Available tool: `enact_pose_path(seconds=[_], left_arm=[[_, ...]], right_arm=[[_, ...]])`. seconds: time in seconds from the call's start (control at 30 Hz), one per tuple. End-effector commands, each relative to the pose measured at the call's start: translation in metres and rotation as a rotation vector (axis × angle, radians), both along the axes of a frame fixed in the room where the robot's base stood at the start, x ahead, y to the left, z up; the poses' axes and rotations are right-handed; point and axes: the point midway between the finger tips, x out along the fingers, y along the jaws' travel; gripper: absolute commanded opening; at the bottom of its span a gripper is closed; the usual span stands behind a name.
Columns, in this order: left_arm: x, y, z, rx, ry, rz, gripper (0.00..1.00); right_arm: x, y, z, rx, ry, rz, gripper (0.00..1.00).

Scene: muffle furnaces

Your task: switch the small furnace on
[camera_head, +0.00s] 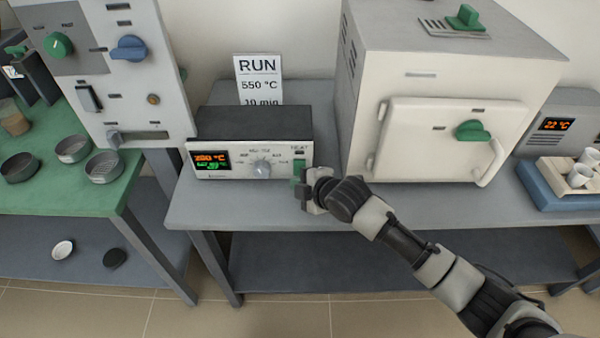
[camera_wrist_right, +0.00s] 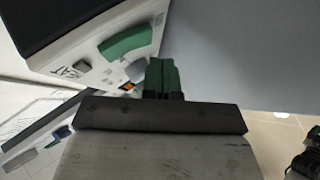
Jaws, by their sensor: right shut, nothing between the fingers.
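The controller box (camera_head: 252,150) stands on the middle table, with a dark top and a white front. Its display (camera_head: 210,159) is lit in orange and green, with digits too small to read surely. A round knob (camera_head: 262,168) sits mid-front and a green switch (camera_head: 299,170) at the right end. In the right wrist view the green switch (camera_wrist_right: 126,41) is beside a "HEAT" label. My right gripper (camera_head: 305,190) is shut and empty, close to the switch; contact cannot be told. Its fingertips show in the wrist view (camera_wrist_right: 163,76). My left gripper is out of view.
The cream furnace (camera_head: 440,130) stands right of the box, its door shut, with a green handle. A card (camera_head: 259,80) reads "RUN 550 °C 10 min". A tall panel (camera_head: 115,70) and several dishes stand left. A blue tray (camera_head: 555,190) with white crucibles lies right.

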Motion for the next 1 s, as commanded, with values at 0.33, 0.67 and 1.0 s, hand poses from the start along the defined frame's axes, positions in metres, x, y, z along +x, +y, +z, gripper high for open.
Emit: enact_pose_path(seconds=[0.33, 0.67, 1.0], left_arm=[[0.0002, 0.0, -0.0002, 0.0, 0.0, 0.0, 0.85], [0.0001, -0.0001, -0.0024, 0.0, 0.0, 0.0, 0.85], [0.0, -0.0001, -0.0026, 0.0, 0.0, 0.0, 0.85]], right_arm=[[0.0005, -0.0001, -0.0001, 0.0, 0.0, 0.0, 0.0], [0.0085, 0.0001, -0.0009, -0.001, -0.001, 0.001, 0.0], [0.0088, 0.0002, -0.0009, 0.0, 0.0, 0.0, 0.0]])
